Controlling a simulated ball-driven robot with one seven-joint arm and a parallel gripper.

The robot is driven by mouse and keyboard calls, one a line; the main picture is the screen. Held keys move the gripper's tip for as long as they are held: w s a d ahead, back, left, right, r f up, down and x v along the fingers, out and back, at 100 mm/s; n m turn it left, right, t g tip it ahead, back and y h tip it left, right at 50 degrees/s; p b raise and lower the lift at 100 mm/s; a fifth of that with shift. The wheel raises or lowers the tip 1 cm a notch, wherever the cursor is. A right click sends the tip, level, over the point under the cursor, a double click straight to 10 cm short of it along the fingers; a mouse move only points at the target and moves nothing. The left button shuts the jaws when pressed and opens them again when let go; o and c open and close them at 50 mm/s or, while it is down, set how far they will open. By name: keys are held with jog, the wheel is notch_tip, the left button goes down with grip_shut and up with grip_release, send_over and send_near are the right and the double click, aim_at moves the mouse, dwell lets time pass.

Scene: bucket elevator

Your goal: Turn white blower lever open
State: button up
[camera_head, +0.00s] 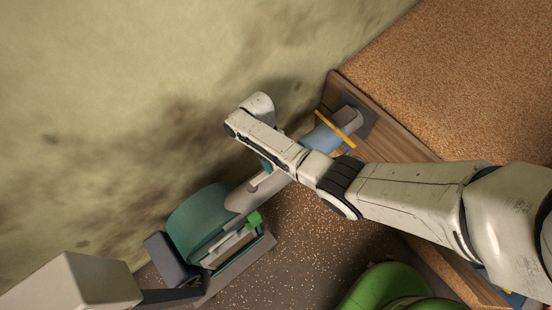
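The teal blower (203,219) stands on the speckled floor at the lower middle of the head view. A pale grey tapered part (243,198) juts from its upper right side, with a small whitish bar (262,181) on it. The bar may be the white lever, but I cannot tell for sure, nor whether it is open or closed. My white arm reaches in from the right, and its last visible links lie above and right of the blower. My gripper's fingers do not show; the wrist links hide that area.
A bright green part (254,219) sits on the blower's frame. A wooden-sided bin of brown grain (455,75) fills the upper right. A blue pipe (322,138) and a yellow bar (336,129) are by its corner. A green rounded object (385,287) lies below my arm.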

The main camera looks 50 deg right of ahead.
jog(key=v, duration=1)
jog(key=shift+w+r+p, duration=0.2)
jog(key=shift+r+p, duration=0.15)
jog(key=shift+p, duration=0.05)
